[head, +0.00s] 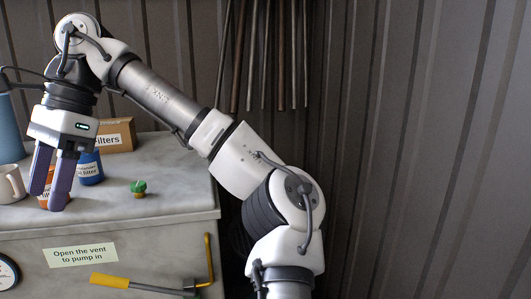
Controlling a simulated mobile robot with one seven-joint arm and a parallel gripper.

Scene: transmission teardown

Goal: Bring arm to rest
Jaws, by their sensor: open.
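My arm reaches up from the lower right and over to the left in the head view. My gripper (50,198) hangs at the left, pointing down, with its two purple fingers apart. The fingers are in front of an orange can (44,190) on the bench, which they partly hide. I cannot tell whether the can lies between the fingers or behind them.
The grey bench top (165,200) holds a blue filter can (90,168), a green-topped knob (138,188), a cardboard "filters" box (115,134), a white mug (10,184) and a blue cylinder (8,130). A yellow-handled tool (110,281) is on the bench front. Rods (265,60) hang behind.

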